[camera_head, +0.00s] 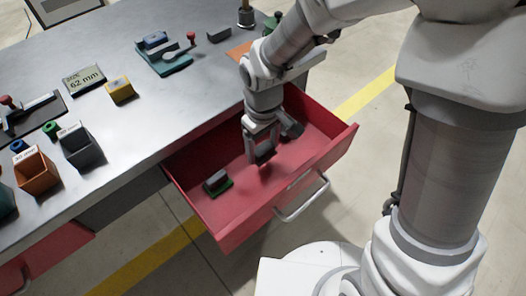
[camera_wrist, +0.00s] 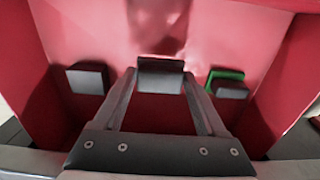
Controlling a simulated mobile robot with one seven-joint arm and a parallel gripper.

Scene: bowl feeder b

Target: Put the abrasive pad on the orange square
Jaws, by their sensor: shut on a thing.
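My gripper (camera_head: 260,150) reaches down into the open red drawer (camera_head: 233,228) and is shut on a dark grey block (camera_wrist: 160,78). The block sits between the fingertips in the wrist view; I cannot tell whether it touches the drawer floor. A second dark block (camera_wrist: 88,79) lies to the left in the wrist view. A block with a green layer (camera_wrist: 226,83) lies to the right there, and in the head view (camera_head: 217,183). None is labelled, so I take the held block for the abrasive pad. The orange square (camera_head: 239,50) lies on the bench, partly hidden by my arm.
The grey bench (camera_head: 150,130) stands beside the drawer. It carries a yellow block (camera_head: 120,90), a display reading 62 mm (camera_head: 84,79), a teal tray (camera_head: 165,58) and several small bins at left. The drawer walls surround my gripper. Bench space between bins and drawer is clear.

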